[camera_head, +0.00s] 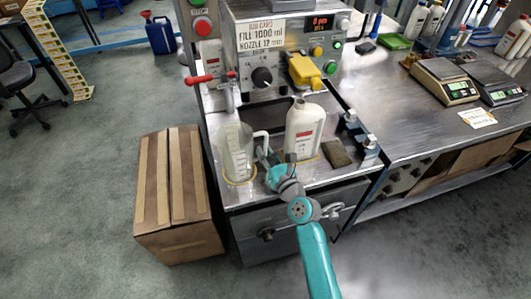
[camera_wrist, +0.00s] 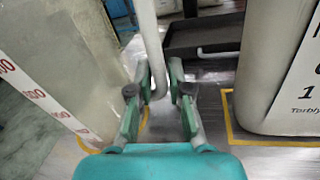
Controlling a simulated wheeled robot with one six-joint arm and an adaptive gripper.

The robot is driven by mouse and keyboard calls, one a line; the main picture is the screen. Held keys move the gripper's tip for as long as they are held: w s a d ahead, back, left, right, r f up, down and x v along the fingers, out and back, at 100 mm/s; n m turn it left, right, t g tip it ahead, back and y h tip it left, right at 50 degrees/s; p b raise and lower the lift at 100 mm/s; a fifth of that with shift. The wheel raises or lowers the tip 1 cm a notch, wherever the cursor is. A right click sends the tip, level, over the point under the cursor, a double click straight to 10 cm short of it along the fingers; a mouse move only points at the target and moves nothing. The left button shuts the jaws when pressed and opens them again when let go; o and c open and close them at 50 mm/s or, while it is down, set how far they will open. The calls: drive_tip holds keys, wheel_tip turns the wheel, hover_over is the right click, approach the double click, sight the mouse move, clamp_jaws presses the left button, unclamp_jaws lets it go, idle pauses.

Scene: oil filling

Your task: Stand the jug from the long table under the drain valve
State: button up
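The clear jug (camera_head: 236,152) stands upright on the steel bench at the front left, on a yellow outline. The drain valve (camera_head: 228,92), with a red lever, is behind and above it. In the wrist view the jug (camera_wrist: 50,85) fills the left side, showing red scale marks. Its white handle (camera_wrist: 152,45) hangs between the fingertips. My gripper (camera_head: 268,160) is beside the handle, right of the jug; in the wrist view my gripper (camera_wrist: 156,95) has its fingers apart, with gaps visible around the handle.
A white bottle (camera_head: 305,132) stands close to the right of my gripper, also in the wrist view (camera_wrist: 280,65). A green-brown pad (camera_head: 336,153) lies right of it. A control panel (camera_head: 285,45) rises behind. A cardboard box (camera_head: 175,190) stands on the floor at left.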

drive_tip(key=shift+o, duration=1.3)
drive_tip(key=shift+s, duration=0.1)
drive_tip(key=v, duration=1.2)
